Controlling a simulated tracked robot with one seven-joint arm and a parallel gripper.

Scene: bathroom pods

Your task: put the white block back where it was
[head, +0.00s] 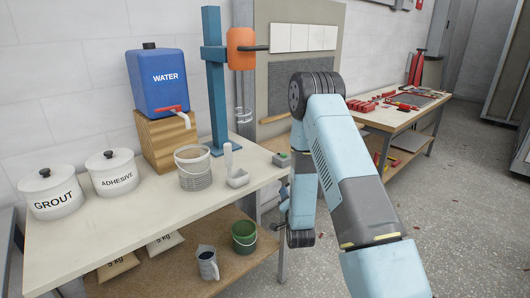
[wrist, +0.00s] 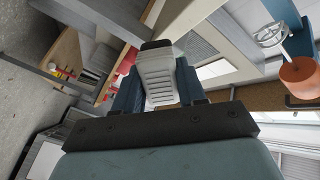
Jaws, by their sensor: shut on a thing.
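My gripper (wrist: 155,90) shows in the wrist view with its two blue fingers on either side of a pale, ribbed block with a dark end. This looks like the white block (wrist: 157,75), and the fingers are shut on it. The block is held clear in front of the wrist, and its lower part is hidden by the gripper body. In the head view my arm bends down beyond the right end of the near bench, and I cannot make out the fingers or the block clearly there.
The near bench (head: 110,230) carries a grout pot (head: 50,192), an adhesive pot (head: 112,173), a blue water tank (head: 158,80), a clear bucket (head: 193,168) and a mixer stand (head: 213,85). A tool table (head: 385,118) stands behind my arm.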

